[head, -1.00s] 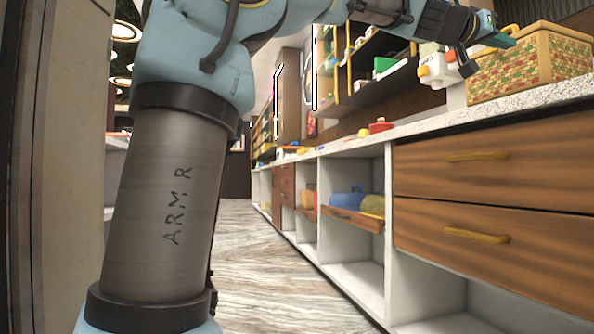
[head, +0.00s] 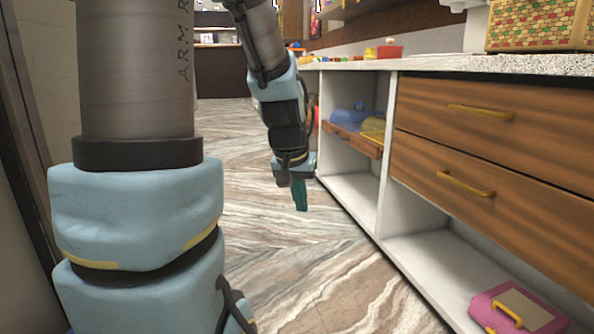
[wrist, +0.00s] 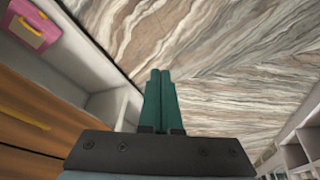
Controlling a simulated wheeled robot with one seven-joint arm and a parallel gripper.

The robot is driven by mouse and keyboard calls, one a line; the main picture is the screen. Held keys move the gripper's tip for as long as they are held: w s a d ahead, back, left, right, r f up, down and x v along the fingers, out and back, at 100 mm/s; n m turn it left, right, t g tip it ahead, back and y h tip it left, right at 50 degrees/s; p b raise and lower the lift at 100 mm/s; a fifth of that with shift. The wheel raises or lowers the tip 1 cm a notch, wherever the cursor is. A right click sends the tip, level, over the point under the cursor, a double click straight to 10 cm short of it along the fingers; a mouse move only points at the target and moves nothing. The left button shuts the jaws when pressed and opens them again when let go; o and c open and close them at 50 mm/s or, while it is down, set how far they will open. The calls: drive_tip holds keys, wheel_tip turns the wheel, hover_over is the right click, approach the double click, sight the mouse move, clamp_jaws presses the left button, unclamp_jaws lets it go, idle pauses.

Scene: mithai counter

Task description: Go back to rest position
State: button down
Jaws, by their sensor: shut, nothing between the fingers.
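My gripper (head: 300,197) hangs fingers-down over the marble-patterned floor in the head view, left of the counter. In the wrist view its two green fingers (wrist: 160,75) lie together, shut, with nothing between them. My arm comes down from the top of the head view, clear of the counter front.
The counter's stone top (head: 440,64) and wooden drawers (head: 470,125) with yellow handles stand on the right. A patterned basket (head: 540,25) sits on top. A pink case (head: 520,310) lies on the low shelf. A blue item (head: 350,115) sits in a pulled-out drawer. Open floor (head: 250,130) lies ahead.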

drive_tip(key=s+a+f+n+g+y+p, duration=0.15)
drive_tip(key=s+a+p, duration=0.25)
drive_tip(key=s+a, duration=0.45)
wheel_tip(320, 180, up, 37)
drive_tip(key=d+p, duration=0.1)
drive_tip(key=p, duration=3.5)
drive_tip(key=c, duration=1.6)
unclamp_jaws()
drive_tip(key=shift+f+g, duration=0.1)
drive_tip(key=shift+g, duration=0.15)
